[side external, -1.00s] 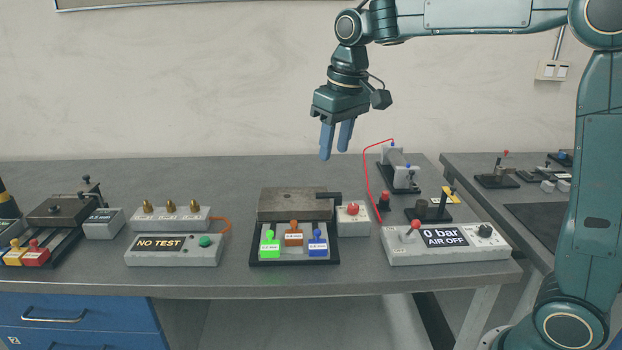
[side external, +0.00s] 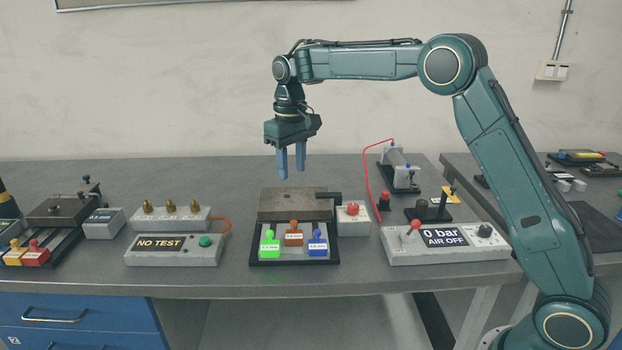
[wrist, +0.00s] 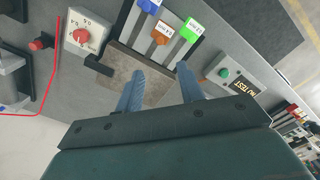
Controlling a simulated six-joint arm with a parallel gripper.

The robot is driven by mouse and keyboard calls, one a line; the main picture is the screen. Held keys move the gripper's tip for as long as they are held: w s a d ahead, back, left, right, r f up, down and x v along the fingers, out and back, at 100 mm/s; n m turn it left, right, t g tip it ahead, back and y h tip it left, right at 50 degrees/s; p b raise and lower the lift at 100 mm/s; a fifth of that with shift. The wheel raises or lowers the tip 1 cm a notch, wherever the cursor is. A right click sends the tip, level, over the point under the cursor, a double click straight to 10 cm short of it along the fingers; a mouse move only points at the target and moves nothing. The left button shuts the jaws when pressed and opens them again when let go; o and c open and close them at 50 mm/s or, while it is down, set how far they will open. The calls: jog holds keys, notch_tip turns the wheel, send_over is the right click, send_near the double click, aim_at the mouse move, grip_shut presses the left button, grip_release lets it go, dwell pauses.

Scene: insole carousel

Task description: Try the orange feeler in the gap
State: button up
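The orange feeler (side external: 294,235) stands in the black-edged tray (side external: 254,263), between the green feeler (side external: 269,244) and the blue feeler (side external: 317,243). It also shows in the wrist view (wrist: 159,38). Behind the tray is a grey-brown metal block (side external: 292,204) with a black arm at its right; I cannot make out the gap itself. My gripper (side external: 291,178) hangs above the block, fingers pointing down, apart and empty. In the wrist view the fingers (wrist: 160,92) spread over the block (wrist: 155,88).
A box with a red knob (side external: 353,219) stands right of the block. The air control box (side external: 445,243) reads 0 bar, AIR OFF. A NO TEST box (side external: 172,250) with a green button is at left. A red tube (side external: 366,172) rises at right. Bare bench lies behind the block.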

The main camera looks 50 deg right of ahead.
aim_at(294, 221)
jog(key=shift+f, duration=0.1)
notch_tip(294, 221, down, 14)
jog(key=shift+r, duration=0.2)
dwell(0.5)
